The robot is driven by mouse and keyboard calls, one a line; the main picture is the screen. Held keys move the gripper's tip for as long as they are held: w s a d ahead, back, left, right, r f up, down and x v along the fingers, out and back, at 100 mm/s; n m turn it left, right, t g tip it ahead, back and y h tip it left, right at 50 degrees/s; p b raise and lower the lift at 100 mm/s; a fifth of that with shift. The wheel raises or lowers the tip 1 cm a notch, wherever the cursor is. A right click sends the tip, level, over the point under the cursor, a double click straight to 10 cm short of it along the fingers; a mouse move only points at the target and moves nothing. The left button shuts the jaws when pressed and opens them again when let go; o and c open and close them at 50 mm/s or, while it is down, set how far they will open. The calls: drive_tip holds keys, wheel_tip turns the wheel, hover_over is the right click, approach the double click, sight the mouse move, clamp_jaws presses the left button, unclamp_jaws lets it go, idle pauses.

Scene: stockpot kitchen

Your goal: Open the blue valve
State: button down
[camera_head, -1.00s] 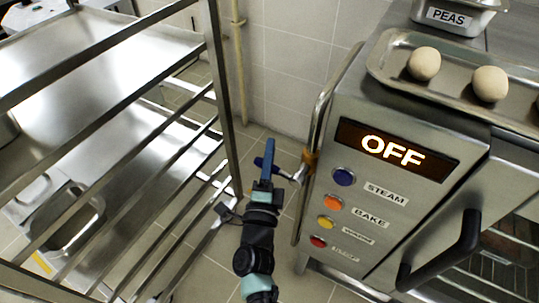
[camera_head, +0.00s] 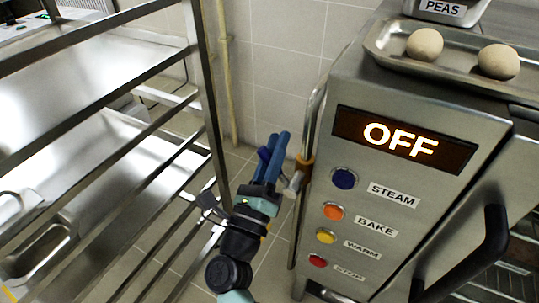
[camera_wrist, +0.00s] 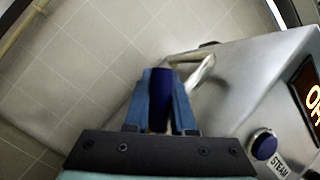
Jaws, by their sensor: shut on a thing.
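The blue valve has a dark blue lever handle (camera_head: 264,155) on a silver fitting (camera_head: 294,184), beside the left side of the oven. A brass-coloured collar (camera_head: 305,164) joins it to the upright pipe. My gripper (camera_head: 277,150) has its blue fingers around the handle, and part of the handle shows left of them. In the wrist view, the dark blue handle (camera_wrist: 160,98) sits between the two lighter blue fingers, and my gripper is shut on it. The fitting behind is partly hidden by the fingers.
The oven (camera_head: 400,225) stands close on the right, with an OFF display (camera_head: 402,142) and several coloured buttons. A tray (camera_head: 375,45) with dough balls lies on top. A metal rack (camera_head: 212,110) stands left. Tiled floor and wall lie between.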

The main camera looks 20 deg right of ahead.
drive_tip(key=shift+s+d+r+m+g+h+b, duration=0.2)
drive_tip(key=shift+s+m+g+h+b, duration=0.1)
drive_tip(key=shift+m, duration=0.35)
drive_tip(key=shift+s+d+r+m+g+h+b, duration=0.1)
drive_tip(key=shift+s+d+m+g+h+b, duration=0.15)
drive_tip(key=shift+m, duration=0.4)
drive_tip(key=shift+a, duration=0.1)
drive_tip(key=c, duration=0.8)
unclamp_jaws()
drive_tip(key=shift+w, duration=0.1)
drive_tip(key=shift+o, duration=0.2)
drive_tip(key=p+v, duration=0.2)
drive_tip(key=v, duration=1.1)
